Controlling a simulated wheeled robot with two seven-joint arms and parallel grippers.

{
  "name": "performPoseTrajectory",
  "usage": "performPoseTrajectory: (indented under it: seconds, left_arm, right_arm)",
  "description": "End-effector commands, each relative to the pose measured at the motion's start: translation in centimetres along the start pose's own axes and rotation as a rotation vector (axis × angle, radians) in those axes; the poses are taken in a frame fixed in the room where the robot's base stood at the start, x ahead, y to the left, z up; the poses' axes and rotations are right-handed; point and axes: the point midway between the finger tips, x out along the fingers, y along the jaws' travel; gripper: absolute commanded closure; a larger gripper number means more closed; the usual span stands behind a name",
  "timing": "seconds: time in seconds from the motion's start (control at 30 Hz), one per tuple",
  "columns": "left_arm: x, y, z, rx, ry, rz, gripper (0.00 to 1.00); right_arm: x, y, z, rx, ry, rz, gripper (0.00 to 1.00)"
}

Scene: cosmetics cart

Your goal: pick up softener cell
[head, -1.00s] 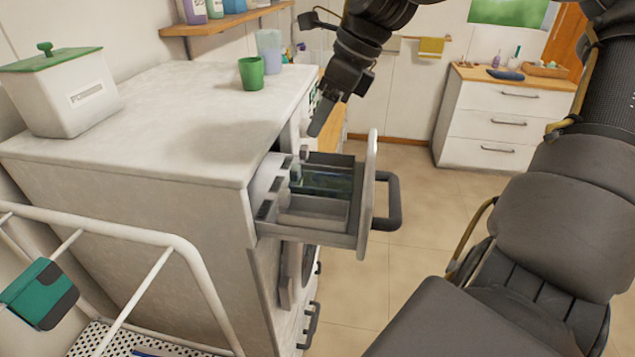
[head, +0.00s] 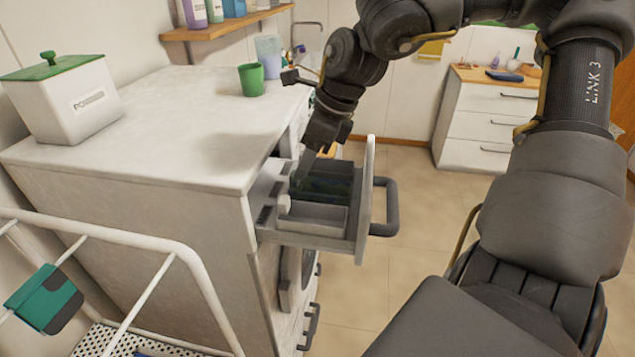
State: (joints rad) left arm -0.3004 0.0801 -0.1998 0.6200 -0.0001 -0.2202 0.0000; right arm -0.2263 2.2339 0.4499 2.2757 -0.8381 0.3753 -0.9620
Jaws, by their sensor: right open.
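The detergent drawer (head: 361,205) of the washing machine is pulled out, with its dark handle to the right. It has several compartments. A light empty-looking one (head: 318,217) lies nearer, and a dark bluish-green one (head: 325,182) lies behind it. I cannot tell for sure which is the softener cell. My right gripper (head: 302,172) points down over the back left part of the drawer, with its fingertips at or just inside the dark compartment. It is open; whether it touches anything is unclear. My left gripper is not in view.
The white machine top (head: 170,130) carries a green-lidded box (head: 62,98), a green cup (head: 251,79) and a pale cup (head: 269,56). A white rack (head: 150,236) stands at the front left. A drawer cabinet (head: 490,120) stands at the back right. Floor is clear between.

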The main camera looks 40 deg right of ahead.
Motion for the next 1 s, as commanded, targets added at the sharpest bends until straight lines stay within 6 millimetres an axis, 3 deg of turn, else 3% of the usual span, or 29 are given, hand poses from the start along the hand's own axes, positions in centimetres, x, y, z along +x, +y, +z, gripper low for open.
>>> performPoseTrajectory:
  seconds: [0.1,0.27,0.57,0.93,1.0]
  left_arm:
    - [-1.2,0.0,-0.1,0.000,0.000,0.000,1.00]
    - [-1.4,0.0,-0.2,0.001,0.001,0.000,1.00]
    - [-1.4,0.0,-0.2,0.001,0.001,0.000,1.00]
    - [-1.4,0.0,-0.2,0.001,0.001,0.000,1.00]
    - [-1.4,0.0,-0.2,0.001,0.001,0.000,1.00]
  right_arm:
    - [1.3,0.2,0.0,0.000,0.005,0.004,0.51]
    - [3.0,0.1,0.0,0.000,0.001,0.002,0.51]
    - [3.5,0.1,0.0,0.000,-0.001,0.000,0.51]
    - [3.4,0.1,0.0,0.000,-0.001,0.000,0.98]
    - [3.4,0.1,0.0,0.000,-0.001,0.000,1.00]
